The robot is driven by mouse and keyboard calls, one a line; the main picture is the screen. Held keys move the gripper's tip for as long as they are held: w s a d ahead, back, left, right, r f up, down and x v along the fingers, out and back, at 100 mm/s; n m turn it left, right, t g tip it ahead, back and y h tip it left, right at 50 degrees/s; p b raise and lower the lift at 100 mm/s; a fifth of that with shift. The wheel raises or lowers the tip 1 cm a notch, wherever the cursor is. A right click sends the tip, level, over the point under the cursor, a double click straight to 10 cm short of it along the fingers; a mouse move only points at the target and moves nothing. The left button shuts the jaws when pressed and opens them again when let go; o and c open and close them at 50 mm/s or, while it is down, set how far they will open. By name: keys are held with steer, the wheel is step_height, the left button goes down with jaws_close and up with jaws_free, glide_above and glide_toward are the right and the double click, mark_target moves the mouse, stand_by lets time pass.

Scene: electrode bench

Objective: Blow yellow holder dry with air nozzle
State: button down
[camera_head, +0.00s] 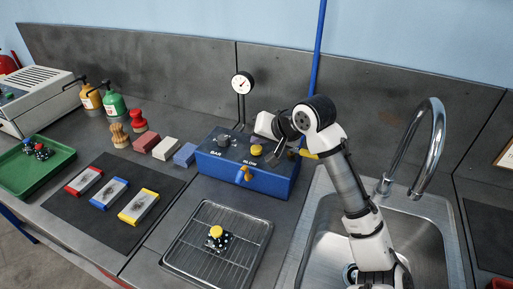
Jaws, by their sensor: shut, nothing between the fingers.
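The yellow holder (216,232), yellow-topped with a black-and-white spotted body, stands on the wire rack of a metal tray at the front centre. The blue air box (220,167), marked BAR and BLOW, stands behind the tray. It has a dark knob, a yellow button (256,150) and an orange-yellow nozzle (246,175) on its front. My gripper (272,157) is shut and empty over the right part of the box, close to the yellow button. I cannot tell whether it touches the box. The holder is well away from my gripper.
A steel sink (437,240) with a tall tap (438,125) is on the right. A dark mat (72,207) with three coloured blocks, a green tray (62,160), brushes and bottles are on the left. A pressure gauge (242,84) rises behind the box.

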mark_target(259, 150)
steer(key=shift+f, duration=0.25)
steer(key=shift+f+b, duration=0.45)
steer(key=shift+f, duration=0.2)
stand_by(0.6)
steer(key=shift+r, duration=0.15)
steer(key=shift+r+p, duration=0.9)
steer(key=shift+p, duration=0.05)
step_height(259, 150, up, 3)
steer(key=shift+f+p, duration=0.15)
steer(key=shift+p, duration=1.1)
steer(key=shift+r, duration=1.15)
